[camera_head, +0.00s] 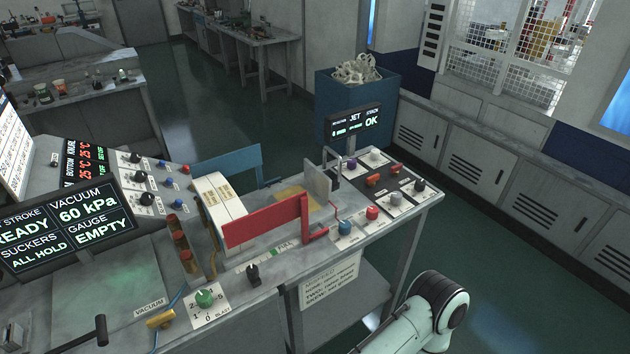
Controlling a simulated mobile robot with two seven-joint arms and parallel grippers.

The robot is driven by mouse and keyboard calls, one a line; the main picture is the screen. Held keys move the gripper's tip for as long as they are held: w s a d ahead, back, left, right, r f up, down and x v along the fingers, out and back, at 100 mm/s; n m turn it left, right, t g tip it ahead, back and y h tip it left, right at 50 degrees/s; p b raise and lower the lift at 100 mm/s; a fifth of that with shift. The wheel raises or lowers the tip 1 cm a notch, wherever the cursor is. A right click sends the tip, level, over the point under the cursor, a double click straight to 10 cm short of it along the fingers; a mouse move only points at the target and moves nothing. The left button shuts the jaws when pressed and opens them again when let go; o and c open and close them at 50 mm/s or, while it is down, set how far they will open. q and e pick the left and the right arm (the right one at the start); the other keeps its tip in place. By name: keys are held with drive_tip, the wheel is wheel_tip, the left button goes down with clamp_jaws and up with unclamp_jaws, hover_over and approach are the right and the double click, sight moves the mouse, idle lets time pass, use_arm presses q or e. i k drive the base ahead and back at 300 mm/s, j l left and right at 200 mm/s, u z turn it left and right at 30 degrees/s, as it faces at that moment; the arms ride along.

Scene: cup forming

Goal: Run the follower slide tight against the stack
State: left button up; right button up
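A red upright plate (262,222) with a bent right end stands on the grey machine table (290,272). A grey upright plate (318,184) stands behind its right end. White labelled blocks (214,192) stand side by side left of the red plate. I cannot tell for certain which part is the follower slide or which is the stack. A black knob (253,274) sits at the front edge, below a pale strip with a green mark (276,251). My white and black arm link shows at the bottom right, apart from the table. Neither gripper is in view.
A green knob (204,298) sits on a dial plate at front left. Coloured buttons and switches (372,212) fill the right end. A small screen (353,123) reads "JET OK". A large screen (68,228) stands left. A blue bin (385,85) stands behind; open floor lies right.

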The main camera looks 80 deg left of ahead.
sight(324, 183)
drive_tip(key=u, duration=2.15)
